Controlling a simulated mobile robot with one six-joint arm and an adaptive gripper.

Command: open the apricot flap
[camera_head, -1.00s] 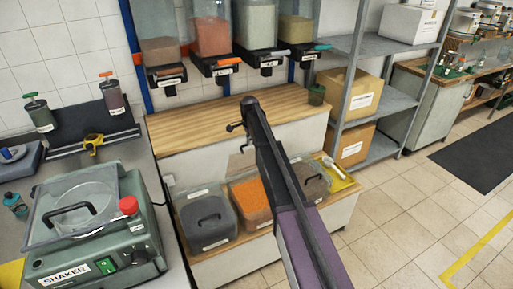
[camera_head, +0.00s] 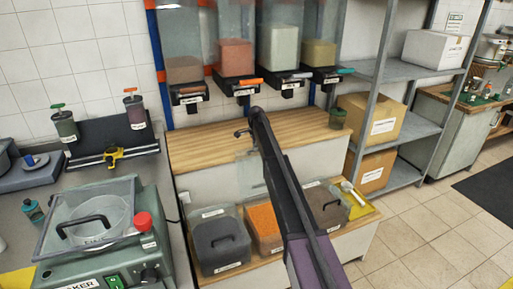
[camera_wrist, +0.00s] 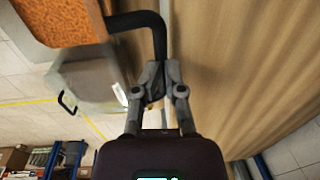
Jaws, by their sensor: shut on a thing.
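The apricot bin is the middle one on the low shelf, with bright orange contents (camera_head: 264,226). Its clear flap (camera_head: 248,171) stands raised above the bin, tilted up in front of the white panel. My gripper (camera_wrist: 165,75) is shut on a black curved handle (camera_wrist: 137,20), which I take to be the flap's. The orange contents show beside the handle in the wrist view (camera_wrist: 62,20). In the head view my gripper (camera_head: 243,131) is small and dark above the wooden counter. My arm covers part of the bin's right side.
A dark grey bin (camera_head: 215,240) stands left and another lidded bin (camera_head: 326,205) right, with a scoop on yellow (camera_head: 358,200). The wooden counter (camera_head: 215,141) lies behind the bins, with dispensers (camera_head: 240,85) above. The shaker (camera_head: 108,235) stands left.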

